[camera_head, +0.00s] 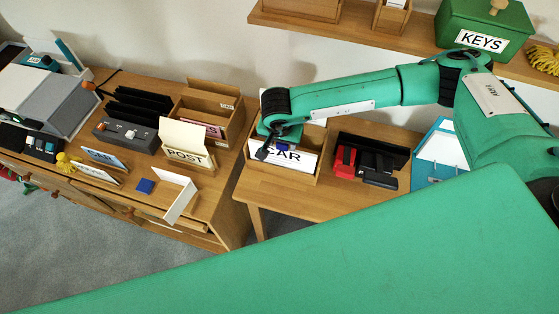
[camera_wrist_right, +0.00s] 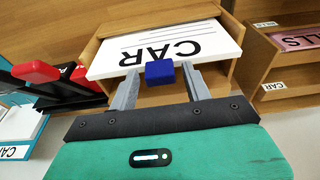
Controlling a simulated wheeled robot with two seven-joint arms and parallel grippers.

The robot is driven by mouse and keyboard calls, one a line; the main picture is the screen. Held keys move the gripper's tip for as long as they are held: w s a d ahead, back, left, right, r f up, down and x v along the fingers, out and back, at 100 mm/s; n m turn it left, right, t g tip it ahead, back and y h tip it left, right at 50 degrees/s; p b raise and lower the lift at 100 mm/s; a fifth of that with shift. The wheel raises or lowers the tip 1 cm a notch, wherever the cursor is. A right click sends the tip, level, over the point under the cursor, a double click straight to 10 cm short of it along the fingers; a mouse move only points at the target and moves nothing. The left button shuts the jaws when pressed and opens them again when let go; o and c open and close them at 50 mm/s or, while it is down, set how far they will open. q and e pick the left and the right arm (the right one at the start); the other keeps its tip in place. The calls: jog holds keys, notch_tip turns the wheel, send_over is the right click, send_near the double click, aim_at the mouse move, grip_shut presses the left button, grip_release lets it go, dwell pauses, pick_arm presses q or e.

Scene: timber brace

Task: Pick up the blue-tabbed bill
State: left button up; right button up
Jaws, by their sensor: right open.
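The blue-tabbed bill (camera_wrist_right: 165,48) is a white sheet marked CAR, standing in a wooden box (camera_wrist_right: 218,92). Its blue tab (camera_wrist_right: 159,73) sticks out at the edge nearest my right gripper. In the head view the bill (camera_head: 290,161) shows in the box (camera_head: 308,178) on the right-hand table. My right gripper (camera_wrist_right: 161,76) is open, with one grey finger on each side of the blue tab; I cannot tell whether either touches it. In the head view my right gripper (camera_head: 272,149) is at the bill's upper left, partly hidden by its own wrist. My left gripper is not in view.
A shelf (camera_head: 350,33) with a green KEYS box (camera_head: 485,28) hangs above.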

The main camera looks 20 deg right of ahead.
grip_shut()
jog(key=shift+r, duration=0.15)
jog(key=shift+r, duration=1.5)
notch_tip(320, 180, up, 8)
jog(key=p, duration=0.3)
dwell(0.5)
dwell(0.4)
